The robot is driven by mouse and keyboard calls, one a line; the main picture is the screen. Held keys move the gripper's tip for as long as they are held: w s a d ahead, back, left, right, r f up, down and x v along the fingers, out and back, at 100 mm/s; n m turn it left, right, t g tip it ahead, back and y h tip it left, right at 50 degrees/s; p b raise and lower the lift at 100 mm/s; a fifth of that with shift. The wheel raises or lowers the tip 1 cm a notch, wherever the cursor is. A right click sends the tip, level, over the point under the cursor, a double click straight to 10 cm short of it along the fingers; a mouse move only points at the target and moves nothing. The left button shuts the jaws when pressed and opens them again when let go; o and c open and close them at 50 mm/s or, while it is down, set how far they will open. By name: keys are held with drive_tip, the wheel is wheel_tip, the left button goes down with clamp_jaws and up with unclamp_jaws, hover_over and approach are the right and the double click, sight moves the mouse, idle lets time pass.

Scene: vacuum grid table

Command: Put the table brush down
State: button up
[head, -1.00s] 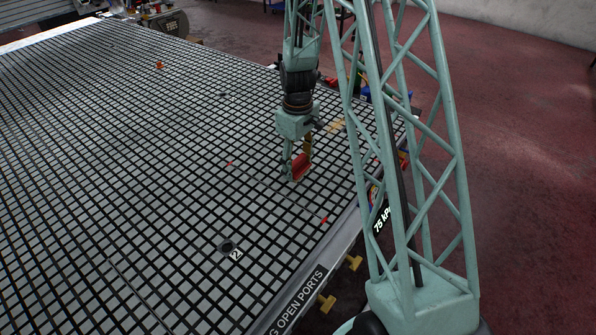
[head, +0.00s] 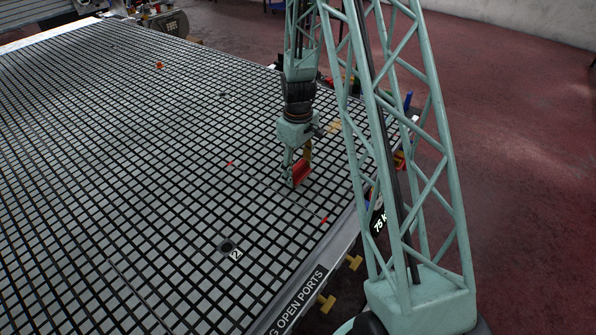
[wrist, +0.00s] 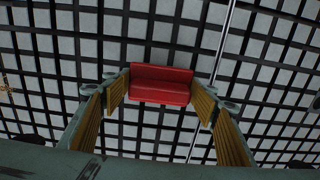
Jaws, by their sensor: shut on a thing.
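The table brush is a red block (head: 299,172) held at the end of my arm in the head view. It also shows in the wrist view as a red body (wrist: 160,84) between the fingertips. My gripper (head: 297,176) is shut on it, with a finger at each end. The brush is over the grid table (head: 130,180), near its right edge. I cannot tell whether its underside touches the grid. Its bristles are not visible.
A dark round port (head: 227,247) marked 12 lies on the grid at front. Small red marks (head: 325,219) lie near the right edge. A small orange-red object (head: 159,65) stands far back. Yellow handles (head: 327,303) stick out from the front right side. Most of the grid is clear.

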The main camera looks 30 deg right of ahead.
sight(298, 165)
drive_tip(key=shift+f, duration=0.1)
drive_tip(key=o, duration=1)
drive_tip(key=shift+r, duration=0.2)
wheel_tip(298, 165, up, 11)
drive_tip(key=shift+r+p, duration=0.2)
drive_tip(key=shift+p, duration=0.1)
drive_tip(key=shift+r, duration=0.25)
idle(0.6)
